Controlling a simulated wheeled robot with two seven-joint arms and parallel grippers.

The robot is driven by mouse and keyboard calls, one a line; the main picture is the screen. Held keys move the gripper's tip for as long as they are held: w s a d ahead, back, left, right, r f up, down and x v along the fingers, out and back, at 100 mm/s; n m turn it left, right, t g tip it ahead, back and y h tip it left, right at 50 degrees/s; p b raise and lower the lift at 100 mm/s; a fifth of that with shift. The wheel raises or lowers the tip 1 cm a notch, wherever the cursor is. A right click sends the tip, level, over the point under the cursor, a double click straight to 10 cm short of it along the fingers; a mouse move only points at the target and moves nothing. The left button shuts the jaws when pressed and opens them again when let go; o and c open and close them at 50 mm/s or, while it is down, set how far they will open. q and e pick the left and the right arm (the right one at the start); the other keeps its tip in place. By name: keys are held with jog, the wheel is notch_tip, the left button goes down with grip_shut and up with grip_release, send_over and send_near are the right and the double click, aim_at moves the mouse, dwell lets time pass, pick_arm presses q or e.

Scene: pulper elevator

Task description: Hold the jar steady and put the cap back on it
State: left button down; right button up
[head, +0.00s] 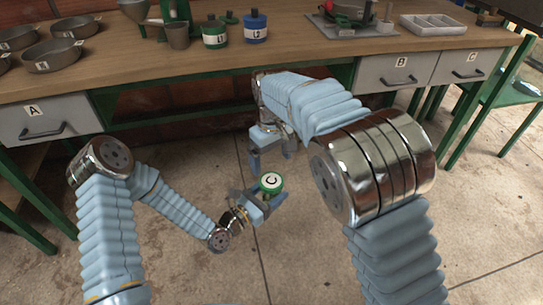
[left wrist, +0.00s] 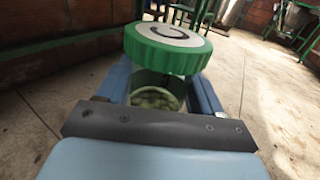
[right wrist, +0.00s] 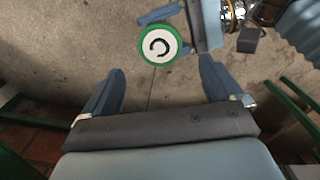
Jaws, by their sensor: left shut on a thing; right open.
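The jar (left wrist: 158,97) stands between the fingers of my left gripper (left wrist: 165,82), which is shut on it. Pale green contents show through its side. The green cap (left wrist: 168,48), with a white top and a black C, sits over the jar's mouth. I cannot tell whether it is fully seated. In the head view the cap (head: 271,182) shows above my left gripper (head: 262,203), in mid-air over the floor. My right gripper (head: 271,156) is open and empty, a little above and behind the cap. In the right wrist view the cap (right wrist: 160,45) lies beyond the open fingertips, apart from them.
The wooden workbench (head: 300,55) runs across the back, with grey drawers below. On it are metal pans (head: 52,55), a green jar (head: 214,33), a blue jar (head: 255,26) and a grey divided tray (head: 432,24). The concrete floor (head: 190,170) around my grippers is clear.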

aim_at(271, 181)
notch_tip(271, 181, down, 8)
jog(key=shift+r, duration=0.1)
dwell(0.4)
jog(key=c, duration=1.1)
jog(key=o, duration=1.2)
jog(key=shift+o, duration=0.2)
notch_tip(271, 181, up, 12)
